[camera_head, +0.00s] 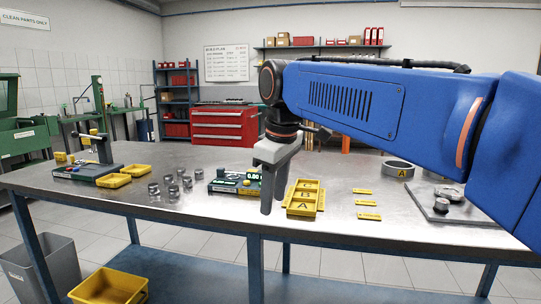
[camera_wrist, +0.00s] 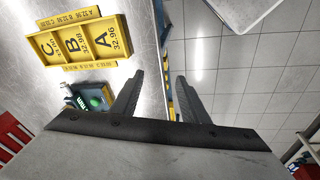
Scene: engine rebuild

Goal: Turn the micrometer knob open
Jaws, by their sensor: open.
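The micrometer (camera_head: 226,187) is a dark device with a green-lit readout (camera_head: 252,177) showing about 0.00. It stands on the table just left of my gripper (camera_head: 274,206), which partly hides it in the head view. My gripper is open and empty, fingers pointing down near the table's front edge. In the wrist view the micrometer (camera_wrist: 78,106) lies left of the gripper (camera_wrist: 160,82), partly cut off by the gripper body. A rounded green part (camera_wrist: 95,101) shows on it; I cannot tell whether it is the knob. The fingers are apart from it.
A yellow tray (camera_head: 304,198) marked A, B and C stands right of my gripper. Several metal cylinders (camera_head: 171,188) stand left of the micrometer. Yellow label strips (camera_head: 368,203) and a dark ring (camera_head: 398,169) lie to the right. The front table strip is clear.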

